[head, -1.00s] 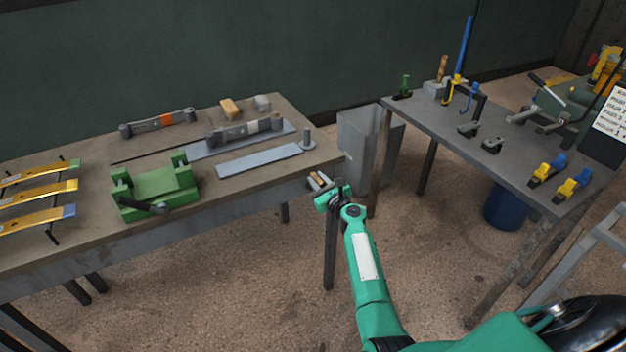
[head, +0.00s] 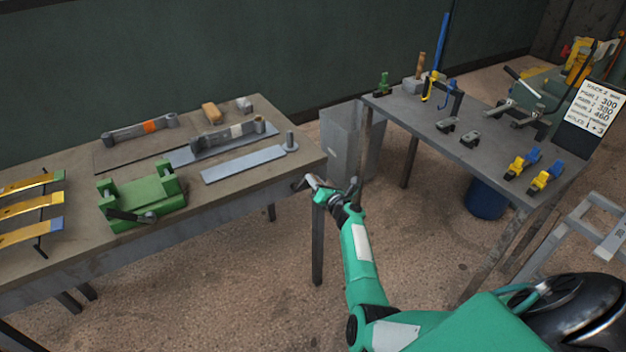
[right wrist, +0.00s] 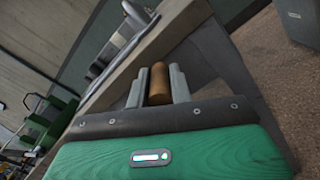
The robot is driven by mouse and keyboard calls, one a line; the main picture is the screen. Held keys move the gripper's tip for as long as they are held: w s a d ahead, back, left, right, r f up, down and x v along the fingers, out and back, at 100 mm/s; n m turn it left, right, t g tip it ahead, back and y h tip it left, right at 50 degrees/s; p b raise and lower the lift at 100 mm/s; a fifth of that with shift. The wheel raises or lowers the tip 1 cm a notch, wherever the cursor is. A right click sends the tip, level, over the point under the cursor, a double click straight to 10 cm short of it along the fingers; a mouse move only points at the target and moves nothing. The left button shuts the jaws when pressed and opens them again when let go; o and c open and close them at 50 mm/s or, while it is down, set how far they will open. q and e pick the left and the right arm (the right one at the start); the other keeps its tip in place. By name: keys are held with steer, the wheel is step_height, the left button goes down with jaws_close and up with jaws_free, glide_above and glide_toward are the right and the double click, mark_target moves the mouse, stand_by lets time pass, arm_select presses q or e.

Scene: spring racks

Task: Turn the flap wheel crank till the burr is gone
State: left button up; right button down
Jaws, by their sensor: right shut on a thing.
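My right gripper (head: 312,182) is at the front right corner of the left workbench (head: 255,193). In the right wrist view its two grey fingers (right wrist: 158,88) are shut on a brown cylindrical grip (right wrist: 159,84), which looks like a crank handle. In the head view the grip is too small to make out clearly. I cannot make out the rest of the crank, the flap wheel or the burr. My left gripper is not in view.
The left bench holds a green fixture (head: 143,196), flat grey bars (head: 243,165) and several yellow leaf springs (head: 28,205). The right table (head: 430,150) carries clamps and small tools. A grey bin (head: 340,140) stands between them. The floor in front is clear.

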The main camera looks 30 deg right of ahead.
steer(key=shift+d+f+m, duration=0.15)
steer(key=shift+f+m, duration=0.1)
steer(key=shift+m, duration=0.15)
